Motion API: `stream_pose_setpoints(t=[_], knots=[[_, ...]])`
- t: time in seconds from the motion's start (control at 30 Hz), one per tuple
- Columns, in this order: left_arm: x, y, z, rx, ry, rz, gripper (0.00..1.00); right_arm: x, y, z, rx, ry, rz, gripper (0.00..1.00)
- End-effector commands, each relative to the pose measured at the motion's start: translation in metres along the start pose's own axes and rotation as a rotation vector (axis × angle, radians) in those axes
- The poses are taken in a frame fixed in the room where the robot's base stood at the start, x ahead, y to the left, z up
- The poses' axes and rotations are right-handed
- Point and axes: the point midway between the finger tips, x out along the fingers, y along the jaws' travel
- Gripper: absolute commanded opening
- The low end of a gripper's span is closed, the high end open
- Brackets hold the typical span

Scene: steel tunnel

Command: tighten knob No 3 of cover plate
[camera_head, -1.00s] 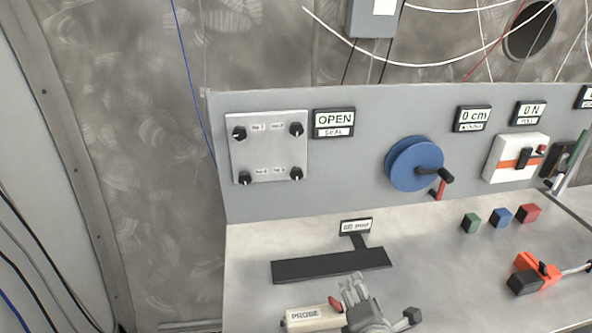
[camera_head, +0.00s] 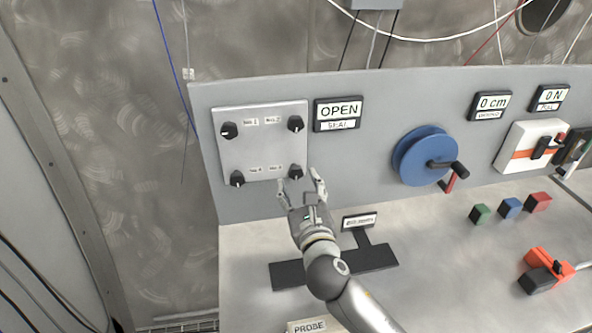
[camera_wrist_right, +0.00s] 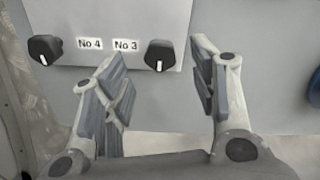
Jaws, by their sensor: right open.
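The cover plate (camera_head: 262,143) is a light square plate on the upright grey panel, with a black knob near each corner. Knob No 3 (camera_head: 296,171) is its lower right knob, next to the "No 3" label (camera_wrist_right: 126,44) in the wrist view. There the knob (camera_wrist_right: 159,55) shows a white mark pointing down. My right gripper (camera_head: 300,184) is open and empty just below and in front of knob No 3. In the wrist view the knob lies beyond the gap between its fingers (camera_wrist_right: 165,88), apart from them. My left gripper is not in view.
Knob No 4 (camera_head: 237,179) is at the plate's lower left. The "OPEN SEAL" display (camera_head: 338,113) is right of the plate. A blue reel (camera_head: 424,158) with a crank stands further right.

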Motion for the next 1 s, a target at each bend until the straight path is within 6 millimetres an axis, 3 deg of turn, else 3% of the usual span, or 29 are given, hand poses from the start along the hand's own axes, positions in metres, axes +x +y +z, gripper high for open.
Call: stream_pose_setpoints(t=[0.13,0.4,0.73,1.0], knots=[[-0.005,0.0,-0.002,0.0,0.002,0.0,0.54,0.025,0.0,0.002,0.002,0.001,-0.001,0.54],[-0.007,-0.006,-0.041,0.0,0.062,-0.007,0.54,0.047,0.0,0.0,0.003,0.0,0.0,0.54],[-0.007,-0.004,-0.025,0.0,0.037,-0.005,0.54,0.049,0.0,-0.001,0.003,0.001,0.0,0.54],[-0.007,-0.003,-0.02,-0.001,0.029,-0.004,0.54,0.049,0.0,-0.001,0.003,0.001,0.0,0.19]])
